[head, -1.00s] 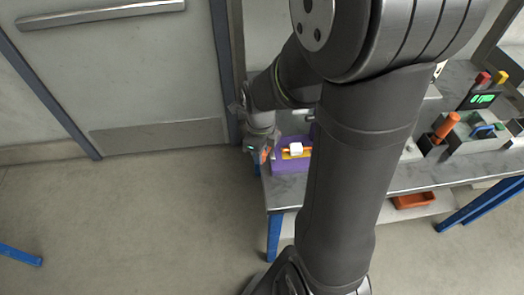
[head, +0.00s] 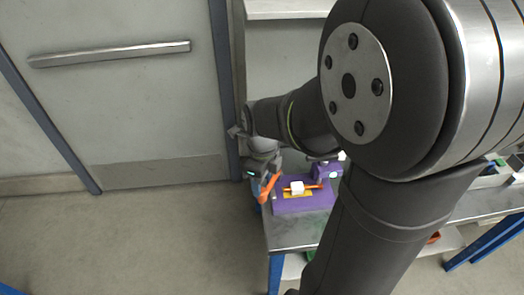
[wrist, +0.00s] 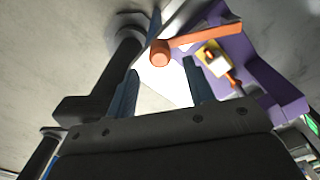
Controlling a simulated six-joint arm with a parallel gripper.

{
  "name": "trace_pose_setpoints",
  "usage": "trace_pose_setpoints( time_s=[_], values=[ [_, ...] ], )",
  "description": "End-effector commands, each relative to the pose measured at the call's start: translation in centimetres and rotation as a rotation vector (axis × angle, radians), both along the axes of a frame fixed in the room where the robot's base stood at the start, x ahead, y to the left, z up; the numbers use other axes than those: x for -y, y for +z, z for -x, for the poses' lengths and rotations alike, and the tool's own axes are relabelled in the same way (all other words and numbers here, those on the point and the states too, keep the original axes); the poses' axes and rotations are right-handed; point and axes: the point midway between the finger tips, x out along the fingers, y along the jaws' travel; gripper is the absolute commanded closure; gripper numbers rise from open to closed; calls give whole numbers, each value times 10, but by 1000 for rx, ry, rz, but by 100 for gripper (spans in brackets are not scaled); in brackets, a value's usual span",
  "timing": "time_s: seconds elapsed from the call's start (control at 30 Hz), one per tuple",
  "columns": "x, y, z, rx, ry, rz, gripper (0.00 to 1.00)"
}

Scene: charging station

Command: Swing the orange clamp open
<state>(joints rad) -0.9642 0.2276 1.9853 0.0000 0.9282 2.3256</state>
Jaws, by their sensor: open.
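The orange clamp (wrist: 203,40) is a bar with a round knob, in the wrist view. Its bar runs from the knob at upper middle toward the purple fixture (wrist: 243,50) at right. My gripper (wrist: 160,68) is open, and its two blue fingers stand on either side below the knob; contact cannot be told. In the head view the orange clamp (head: 268,187) shows at the left end of the purple fixture (head: 303,205), close to my gripper (head: 259,180). A white block (head: 297,187) sits on a yellow patch on the fixture, beside a second orange piece (head: 315,187).
The fixture stands at the left corner of a grey metal table (head: 285,236) with blue legs. A door (head: 120,90) is at left, and the floor before it is clear. My arm hides much of the table's middle.

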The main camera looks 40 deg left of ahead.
Motion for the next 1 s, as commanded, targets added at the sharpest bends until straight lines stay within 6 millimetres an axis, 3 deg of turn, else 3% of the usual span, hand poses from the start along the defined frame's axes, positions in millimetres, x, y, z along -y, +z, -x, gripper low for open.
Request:
trace_pose_setpoints(
  time_s=[0.3, 0.5, 0.7, 1.0],
  values=[
    [-1, 79, 0, 3, 0, -5, 52],
    [0, 109, 0, 1, 0, -1, 52],
    [0, 120, 0, -1, 0, 1, 52],
    [0, 120, 0, -1, 0, 1, 52]
  ],
)
